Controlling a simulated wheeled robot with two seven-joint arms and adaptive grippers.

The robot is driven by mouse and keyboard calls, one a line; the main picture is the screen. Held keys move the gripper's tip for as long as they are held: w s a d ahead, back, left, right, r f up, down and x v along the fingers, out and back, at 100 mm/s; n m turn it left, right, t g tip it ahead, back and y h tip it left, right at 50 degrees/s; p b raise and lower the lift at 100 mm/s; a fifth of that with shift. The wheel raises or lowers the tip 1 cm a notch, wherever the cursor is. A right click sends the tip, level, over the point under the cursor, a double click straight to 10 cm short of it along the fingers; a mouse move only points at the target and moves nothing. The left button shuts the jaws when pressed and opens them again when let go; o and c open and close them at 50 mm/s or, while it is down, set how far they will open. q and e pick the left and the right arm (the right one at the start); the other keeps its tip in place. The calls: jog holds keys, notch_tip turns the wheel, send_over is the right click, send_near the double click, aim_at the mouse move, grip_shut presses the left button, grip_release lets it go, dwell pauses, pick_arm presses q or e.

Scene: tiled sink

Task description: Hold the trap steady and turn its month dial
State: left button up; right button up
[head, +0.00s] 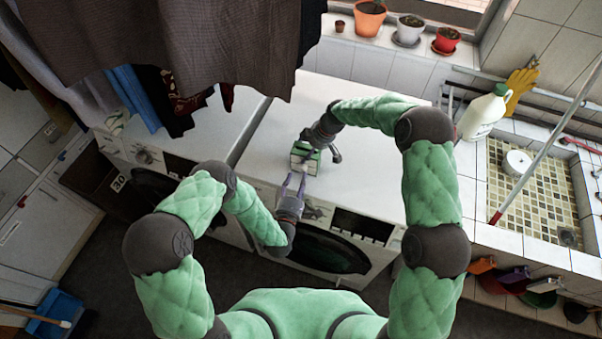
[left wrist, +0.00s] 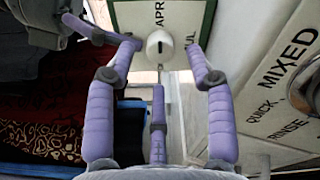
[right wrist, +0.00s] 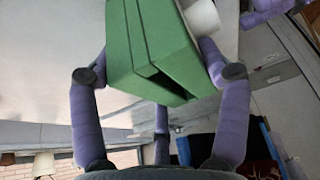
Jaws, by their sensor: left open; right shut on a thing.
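The trap (head: 303,160) is a green box with a pale face, held over the white machine top. Its face in the left wrist view (left wrist: 180,14) shows APR and part of another month label. A white dial knob (left wrist: 159,42) with a dark mark sits on this face; it also shows in the right wrist view (right wrist: 203,17). My right gripper (right wrist: 154,52) is shut on the trap's green body, one finger on each side. My left gripper (head: 294,181) is open, its fingertips on either side of the knob. I cannot tell whether they touch it.
Two white washing machines (head: 362,110) stand side by side below the trap. Dark cloth (head: 215,40) hangs at upper left. A tiled sink (head: 535,190) with a white bottle (head: 484,112) is at right. Plant pots (head: 368,18) line the sill at the back.

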aim_at(302, 171)
pick_arm(q)
jog(key=shift+x, duration=1.75)
grip_shut()
